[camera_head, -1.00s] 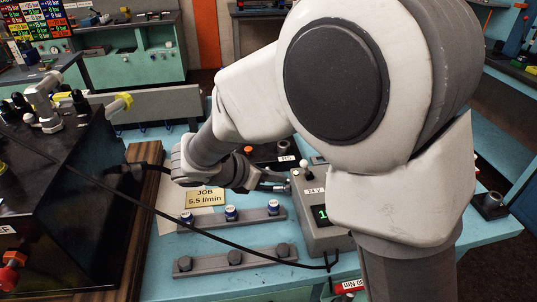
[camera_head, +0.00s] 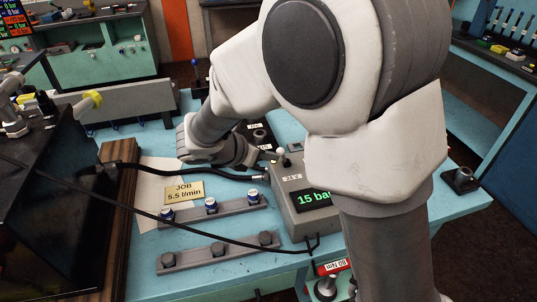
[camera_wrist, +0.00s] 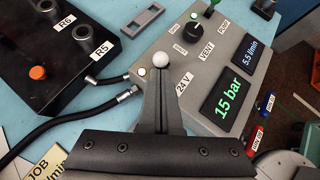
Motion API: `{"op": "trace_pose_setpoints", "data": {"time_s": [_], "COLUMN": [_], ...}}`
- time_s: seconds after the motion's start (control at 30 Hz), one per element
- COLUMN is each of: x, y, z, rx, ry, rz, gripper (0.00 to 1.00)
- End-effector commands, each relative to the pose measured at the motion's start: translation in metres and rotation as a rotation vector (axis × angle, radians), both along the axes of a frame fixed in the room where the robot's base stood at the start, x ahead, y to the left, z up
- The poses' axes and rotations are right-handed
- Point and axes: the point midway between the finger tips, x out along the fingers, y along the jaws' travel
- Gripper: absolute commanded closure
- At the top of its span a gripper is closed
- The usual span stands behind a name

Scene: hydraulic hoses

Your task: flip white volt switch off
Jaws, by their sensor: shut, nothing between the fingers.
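The white ball-topped switch (camera_wrist: 160,60) stands by the 24 V label on the grey control box (camera_wrist: 185,106) in the wrist view. In the head view my gripper (camera_head: 266,155) is just left of the knob. Whether they touch I cannot tell. The switch's stem is mostly hidden behind my fingers in the wrist view.
The box's displays read 15 bar (camera_wrist: 230,99) and 5.5 l/min. A green-topped lever (camera_wrist: 208,9) stands near the PUMP label. A black hose (camera_wrist: 60,122) runs left of my gripper. A black block with an orange button (camera_wrist: 38,72) lies at left.

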Motion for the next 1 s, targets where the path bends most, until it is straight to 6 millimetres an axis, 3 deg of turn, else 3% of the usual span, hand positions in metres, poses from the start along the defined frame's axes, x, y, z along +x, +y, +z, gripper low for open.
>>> {"op": "trace_pose_setpoints", "data": {"time_s": [0.67,1.0], "x": [0.002,0.006], "y": [-0.008,-0.024], "z": [0.009,0.022], "rx": [0.118,0.305], "ry": [0.033,0.087], "rz": [-0.001,-0.008], "gripper": [1.00,1.00]}}
